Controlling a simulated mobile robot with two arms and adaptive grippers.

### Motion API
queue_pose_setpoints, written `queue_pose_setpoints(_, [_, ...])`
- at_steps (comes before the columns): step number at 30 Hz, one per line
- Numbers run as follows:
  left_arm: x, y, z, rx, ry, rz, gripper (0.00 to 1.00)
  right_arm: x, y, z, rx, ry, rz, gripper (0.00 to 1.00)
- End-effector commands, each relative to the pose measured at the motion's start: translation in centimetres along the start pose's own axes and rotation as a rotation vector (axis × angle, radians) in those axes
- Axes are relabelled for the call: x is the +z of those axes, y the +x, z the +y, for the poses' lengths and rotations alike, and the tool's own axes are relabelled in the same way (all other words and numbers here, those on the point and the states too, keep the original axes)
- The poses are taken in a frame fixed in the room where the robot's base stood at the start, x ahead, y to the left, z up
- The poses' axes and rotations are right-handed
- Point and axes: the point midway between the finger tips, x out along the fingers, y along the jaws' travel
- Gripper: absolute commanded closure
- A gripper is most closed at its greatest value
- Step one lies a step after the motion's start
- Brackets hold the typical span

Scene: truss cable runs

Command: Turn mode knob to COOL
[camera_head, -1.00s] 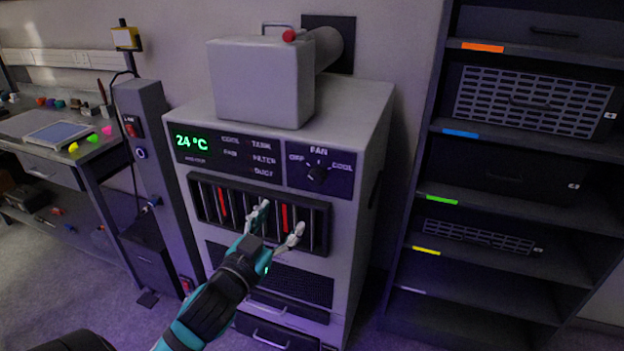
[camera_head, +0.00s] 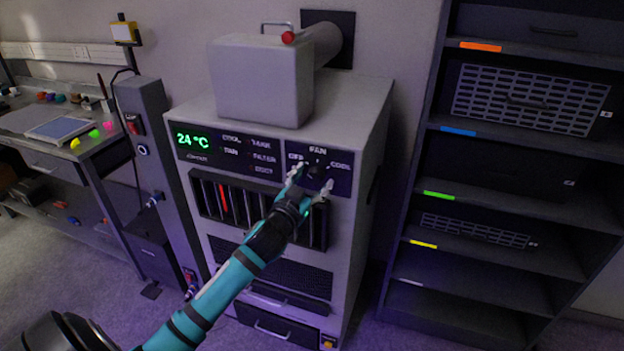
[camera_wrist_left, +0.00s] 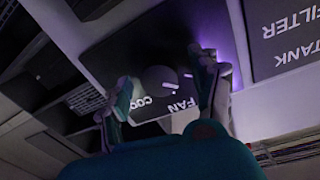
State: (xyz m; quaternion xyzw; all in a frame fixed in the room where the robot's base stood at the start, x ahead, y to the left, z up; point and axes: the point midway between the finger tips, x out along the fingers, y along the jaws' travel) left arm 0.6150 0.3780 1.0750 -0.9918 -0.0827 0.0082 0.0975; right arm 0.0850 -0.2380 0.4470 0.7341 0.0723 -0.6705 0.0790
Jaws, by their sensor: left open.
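The mode knob (camera_head: 314,172) is a dark round knob on the dark FAN panel (camera_head: 345,184) of the grey cabinet (camera_head: 353,125). OFF is printed to its left, FAN above and COOL to its right. My left gripper (camera_head: 312,177) is open in front of the knob, one finger on each side. In the left wrist view the knob (camera_wrist_left: 157,80) lies between the open fingertips of the gripper (camera_wrist_left: 162,72), with a short pale pointer mark towards the FAN word. I cannot tell whether the fingers touch the knob. My right gripper is out of view.
A green 24 °C display (camera_head: 192,140) and indicator labels are left of the knob panel. A slotted vent (camera_head: 208,195) with a red strip lies below. A dark shelf rack (camera_head: 431,160) stands right, a grey post (camera_head: 146,150) and workbench (camera_head: 60,156) left.

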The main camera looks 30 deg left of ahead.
Motion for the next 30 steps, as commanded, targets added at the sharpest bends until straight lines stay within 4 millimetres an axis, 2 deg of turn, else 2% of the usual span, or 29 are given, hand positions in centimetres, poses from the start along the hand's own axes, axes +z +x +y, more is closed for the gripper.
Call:
queue_pose_setpoints(5, [0.03, 0.0, 0.0, 0.0, 0.0, 0.0, 0.37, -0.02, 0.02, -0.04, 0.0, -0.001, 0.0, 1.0])
queue_pose_setpoints(6, [0.03, 0.0, 0.0, 0.0, 0.0, 0.0, 0.39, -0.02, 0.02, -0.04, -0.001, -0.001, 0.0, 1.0])
queue_pose_setpoints(18, [0.04, -0.03, 0.01, 0.0, 0.0, -0.001, 0.92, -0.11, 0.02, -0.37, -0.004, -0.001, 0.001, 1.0])
queue_pose_setpoints(30, [-0.1, -0.02, -0.05, 0.001, 0.077, -0.007, 0.92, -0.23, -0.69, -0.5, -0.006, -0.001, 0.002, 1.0])
